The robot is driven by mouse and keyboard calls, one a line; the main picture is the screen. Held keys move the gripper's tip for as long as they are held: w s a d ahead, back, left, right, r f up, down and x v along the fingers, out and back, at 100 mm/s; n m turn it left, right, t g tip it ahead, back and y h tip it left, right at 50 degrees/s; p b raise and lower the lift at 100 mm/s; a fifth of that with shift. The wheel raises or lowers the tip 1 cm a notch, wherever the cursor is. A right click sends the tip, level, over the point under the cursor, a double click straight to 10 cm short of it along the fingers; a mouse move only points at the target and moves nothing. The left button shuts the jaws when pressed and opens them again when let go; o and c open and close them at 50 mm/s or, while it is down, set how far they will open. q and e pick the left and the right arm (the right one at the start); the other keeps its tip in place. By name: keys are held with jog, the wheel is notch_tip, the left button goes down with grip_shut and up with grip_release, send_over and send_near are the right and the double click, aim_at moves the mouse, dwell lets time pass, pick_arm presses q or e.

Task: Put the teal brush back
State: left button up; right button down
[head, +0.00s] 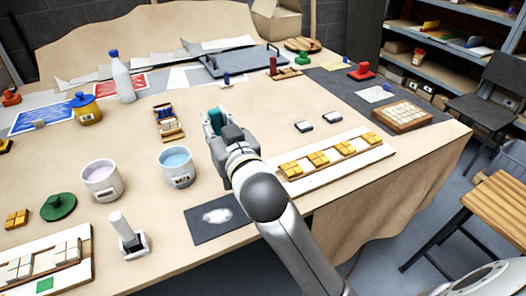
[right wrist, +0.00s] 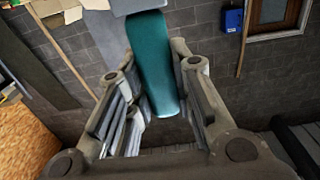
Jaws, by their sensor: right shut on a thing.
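The teal brush (head: 213,121) is in my right gripper (head: 226,133), above the middle of the table. In the right wrist view, its teal handle (right wrist: 152,65) lies between the two fingers (right wrist: 160,115), and a grey part of it shows at the top edge. The right gripper is shut on it. In the head view the gripper and wrist hide part of the brush. My left gripper is not in view.
Two cups, one pale (head: 101,180) and one with blue liquid (head: 176,167), stand left of my arm. A white-handled tool (head: 126,232) stands in a small holder. A wooden rack (head: 168,124) is left of the gripper. A panel with yellow tiles (head: 330,165) lies right.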

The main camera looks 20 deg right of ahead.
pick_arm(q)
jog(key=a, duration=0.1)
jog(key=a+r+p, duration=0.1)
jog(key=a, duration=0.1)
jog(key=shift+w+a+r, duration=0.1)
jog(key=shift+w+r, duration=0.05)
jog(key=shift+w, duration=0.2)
pick_arm(e)
jog(key=w+d+f, duration=0.6)
jog(key=w+f, duration=0.5)
jog(key=f, duration=0.1)
jog(key=shift+w+f, duration=0.35)
jog(key=shift+w, duration=0.05)
jog(key=shift+f, duration=0.15)
jog(key=c, duration=1.3)
grip_release()
